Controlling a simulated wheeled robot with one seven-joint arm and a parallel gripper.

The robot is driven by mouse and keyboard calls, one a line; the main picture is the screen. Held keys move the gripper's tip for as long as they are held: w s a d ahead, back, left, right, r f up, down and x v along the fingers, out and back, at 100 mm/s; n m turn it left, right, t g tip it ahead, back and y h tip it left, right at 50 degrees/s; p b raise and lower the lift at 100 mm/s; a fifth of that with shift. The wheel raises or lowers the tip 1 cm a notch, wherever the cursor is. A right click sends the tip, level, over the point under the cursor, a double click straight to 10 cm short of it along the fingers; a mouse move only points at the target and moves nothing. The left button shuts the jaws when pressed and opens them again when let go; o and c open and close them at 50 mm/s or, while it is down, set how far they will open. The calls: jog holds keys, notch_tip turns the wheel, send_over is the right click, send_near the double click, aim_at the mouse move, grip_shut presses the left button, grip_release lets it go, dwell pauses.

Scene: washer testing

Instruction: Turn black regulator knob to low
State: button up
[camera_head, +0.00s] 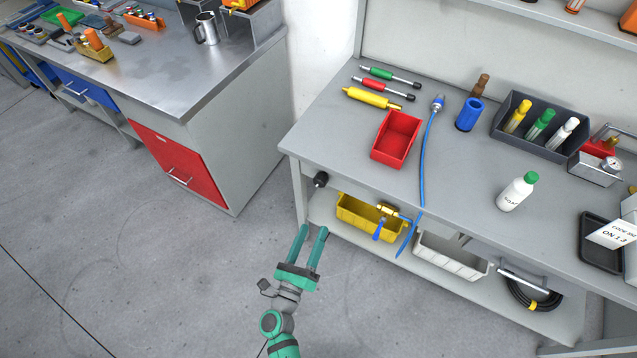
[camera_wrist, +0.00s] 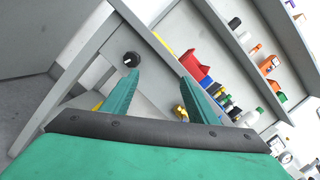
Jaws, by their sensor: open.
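The black regulator knob (camera_head: 321,179) sits on the front of the grey workbench, just under the tabletop near its left end. In the wrist view the knob (camera_wrist: 131,60) shows a white pointer mark; its setting is too small to read. My gripper (camera_head: 315,230) has two green fingers, open and empty, in front of the bench and below the knob in the head view. In the wrist view my gripper (camera_wrist: 160,75) has the knob ahead of it, close to the left fingertip's line and apart from it.
A yellow bin (camera_head: 365,222) and a white bin (camera_head: 450,258) are on the bench's lower shelf. A brass valve (camera_head: 388,209) and a blue hose (camera_head: 424,150) hang at the front edge. A red-doored cabinet (camera_head: 180,165) stands left. The floor between is clear.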

aim_at(318, 184)
jog(key=w+a+f+m+g+h, duration=0.2)
jog(key=w+a+f+m, duration=0.1)
jog(key=w+m, duration=0.75)
jog(key=x, duration=0.7)
jog(key=f+x, duration=0.1)
jog(key=x, duration=0.3)
jog(key=shift+w+a, duration=0.1)
jog(key=shift+w, duration=0.05)
jog(key=shift+n, duration=0.25)
jog(key=c, duration=1.1)
